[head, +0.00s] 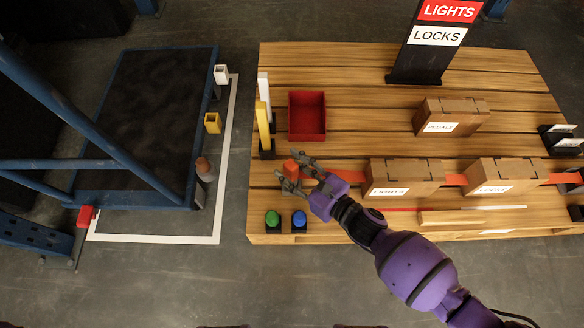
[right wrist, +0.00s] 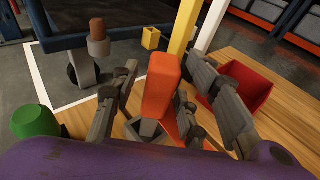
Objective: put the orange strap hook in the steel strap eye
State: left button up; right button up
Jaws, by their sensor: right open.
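The orange strap hook (head: 291,168) is a small upright block at the left part of the wooden pallet. It also shows in the right wrist view (right wrist: 161,82), above a grey square base (right wrist: 147,131). My right gripper (head: 293,174) is open, its fingers around the hook; in the right wrist view (right wrist: 163,88) gaps show on both sides of it. An orange strap (head: 454,179) runs across the pallet by the cardboard boxes. I cannot pick out the steel strap eye for certain; the grey base may be it. My left gripper is not in view.
A red bin (head: 307,116) and yellow and white posts (head: 262,117) stand behind the gripper. Green (head: 272,218) and blue (head: 299,218) knobs are in front. Boxes labelled LIGHTS (head: 404,178) and LOCKS (head: 505,177) are to the right. A blue-framed cart (head: 214,75) stands left.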

jog(key=shift+r+p, duration=0.35)
jog(key=shift+r, duration=0.3)
pick_arm(q)
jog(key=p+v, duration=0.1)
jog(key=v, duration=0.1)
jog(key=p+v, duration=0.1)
jog(key=p, duration=0.1)
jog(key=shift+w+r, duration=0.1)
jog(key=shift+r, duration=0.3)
pick_arm(e)
jog(key=v, duration=1.2)
jog(key=shift+f, duration=0.2)
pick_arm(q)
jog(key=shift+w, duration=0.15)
pick_arm(e)
jog(key=shift+d, duration=0.1)
